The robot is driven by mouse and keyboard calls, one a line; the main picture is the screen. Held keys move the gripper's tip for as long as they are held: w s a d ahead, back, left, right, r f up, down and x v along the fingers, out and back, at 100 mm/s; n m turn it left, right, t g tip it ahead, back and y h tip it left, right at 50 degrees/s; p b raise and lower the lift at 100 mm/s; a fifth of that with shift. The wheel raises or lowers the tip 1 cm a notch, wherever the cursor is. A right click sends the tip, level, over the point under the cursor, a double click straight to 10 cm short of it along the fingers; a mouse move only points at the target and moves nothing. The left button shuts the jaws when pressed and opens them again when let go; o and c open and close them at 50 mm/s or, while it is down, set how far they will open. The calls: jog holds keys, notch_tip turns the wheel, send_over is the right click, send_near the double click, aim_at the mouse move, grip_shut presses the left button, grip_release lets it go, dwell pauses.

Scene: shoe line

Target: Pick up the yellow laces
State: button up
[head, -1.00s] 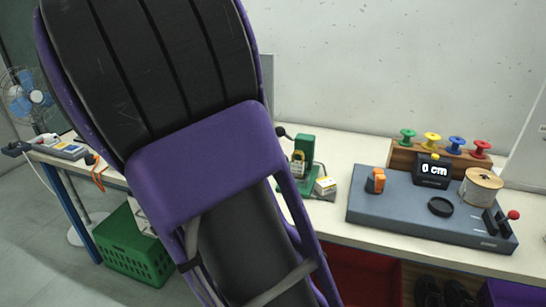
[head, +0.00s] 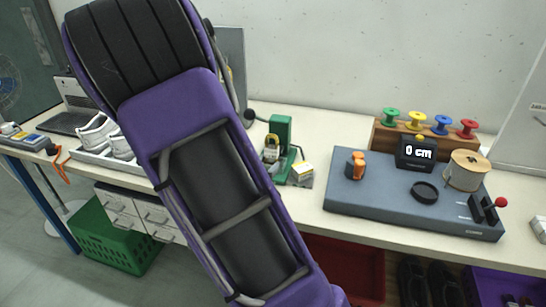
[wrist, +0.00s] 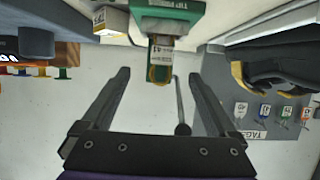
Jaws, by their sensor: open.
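The yellow laces (head: 272,148) appear as a small yellow bundle with a white printed label. They sit at the front of a green stand (head: 281,134) on the bench. In the wrist view the laces (wrist: 161,60) show below the green stand's body (wrist: 168,18), ahead of and between my fingers. My gripper (wrist: 162,80) is open and empty, one dark finger on each side. I see clear space between the fingers and the laces. In the head view my arm hides my gripper.
A dark-knobbed lever (wrist: 183,128) of the stand shows between my fingers. A small white and yellow box (head: 302,171) is beside the stand. A grey station (head: 385,205) and coloured spools (head: 416,121) are to the right. White shoes (head: 98,135) are to the left.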

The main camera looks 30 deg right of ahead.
aim_at(271, 155)
jog(key=b+x, duration=0.1)
jog(key=x, duration=0.7)
jog(key=shift+w+d+f, duration=0.1)
jog(key=shift+d+f, duration=0.05)
jog(key=shift+f, duration=0.05)
jog(key=shift+x, duration=2.65)
jog(key=shift+a+f, duration=0.2)
jog(key=shift+a, duration=0.05)
grip_shut()
jog(key=shift+r, duration=0.1)
